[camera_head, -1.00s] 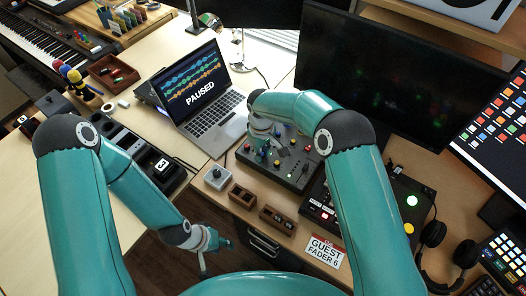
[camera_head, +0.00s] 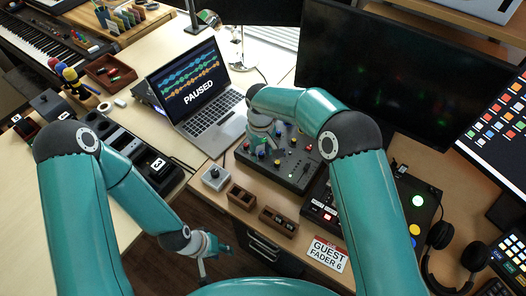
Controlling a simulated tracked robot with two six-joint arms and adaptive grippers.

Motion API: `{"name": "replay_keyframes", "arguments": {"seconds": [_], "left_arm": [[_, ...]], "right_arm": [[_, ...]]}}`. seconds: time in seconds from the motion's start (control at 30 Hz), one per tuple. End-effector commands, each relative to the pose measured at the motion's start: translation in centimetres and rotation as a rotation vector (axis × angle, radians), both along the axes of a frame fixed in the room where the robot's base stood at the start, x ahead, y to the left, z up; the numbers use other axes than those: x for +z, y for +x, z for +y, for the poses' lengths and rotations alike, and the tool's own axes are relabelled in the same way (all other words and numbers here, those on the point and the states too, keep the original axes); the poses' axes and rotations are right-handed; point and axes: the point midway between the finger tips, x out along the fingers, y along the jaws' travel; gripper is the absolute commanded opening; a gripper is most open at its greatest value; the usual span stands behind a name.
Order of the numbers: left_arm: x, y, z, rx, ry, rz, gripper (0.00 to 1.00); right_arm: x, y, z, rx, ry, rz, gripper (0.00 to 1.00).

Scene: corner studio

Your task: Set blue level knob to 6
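The grey control panel (camera_head: 297,178) with several coloured knobs stands on the desk in front of the large dark monitor. A small blue knob (camera_head: 261,153) shows near its left part, close below my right gripper; its setting is too small to read. My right gripper (camera_head: 268,143) points down over the panel's back left part. Its fingertips are partly hidden among the knobs, so I cannot tell whether they are open or touch one. My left gripper (camera_head: 212,261) hangs low in front of the desk, away from the panel, with its fingers apart and empty.
A laptop (camera_head: 211,117) reading "PAUSED" stands left of the panel. A small grey box with a knob (camera_head: 215,178) and two wooden trays (camera_head: 240,197) lie in front. A card reading "GUEST FADER 6" (camera_head: 326,254) is at the desk edge. Headphones (camera_head: 440,236) lie right.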

Motion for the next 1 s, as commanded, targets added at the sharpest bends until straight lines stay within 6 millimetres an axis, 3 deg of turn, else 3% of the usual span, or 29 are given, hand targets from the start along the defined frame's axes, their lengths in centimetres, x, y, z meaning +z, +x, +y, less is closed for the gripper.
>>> {"name": "replay_keyframes", "arguments": {"seconds": [0.27,0.43,1.0], "left_arm": [[0.0,0.0,0.0,0.000,0.000,0.000,0.40],[0.1,0.0,0.0,0.000,0.000,0.000,0.40],[0.0,0.0,0.0,0.000,0.000,0.000,0.40]], "right_arm": [[0.0,0.0,-0.1,0.000,-0.001,-0.001,0.45],[1.0,0.1,-0.1,0.000,-0.001,-0.003,0.45],[10.8,0.0,0.0,0.000,0.000,-0.001,0.45]]}}
